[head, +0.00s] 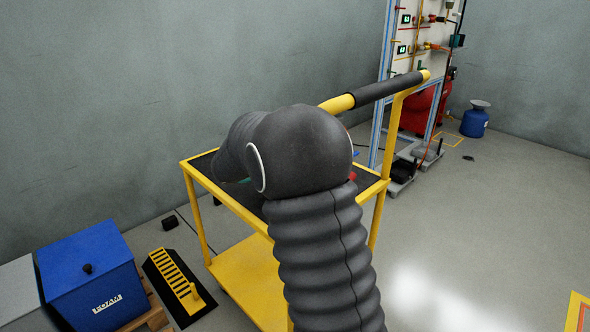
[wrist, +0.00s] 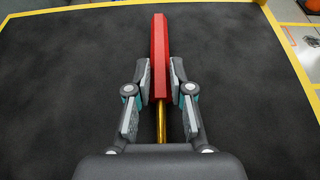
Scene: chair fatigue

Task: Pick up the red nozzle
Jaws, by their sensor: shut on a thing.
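The red nozzle (wrist: 159,50) is a long red bar with a thin golden rod at its near end. It shows in the middle of the wrist view, pointing away from me. My gripper (wrist: 159,80) is shut on the red nozzle, with one finger pad on each side of it. A black cart top (wrist: 60,75) lies beneath it; I cannot tell whether the nozzle touches it. In the head view my arm hides the gripper and most of the nozzle; a small red bit shows beside my arm.
The yellow cart (head: 222,205) has a raised handle (head: 385,88) at its right. A blue box (head: 90,275) and a black-and-yellow ramp-like piece (head: 176,285) stand at lower left. A panel rack (head: 415,50) and blue canister (head: 475,122) stand behind. Floor at right is mostly clear.

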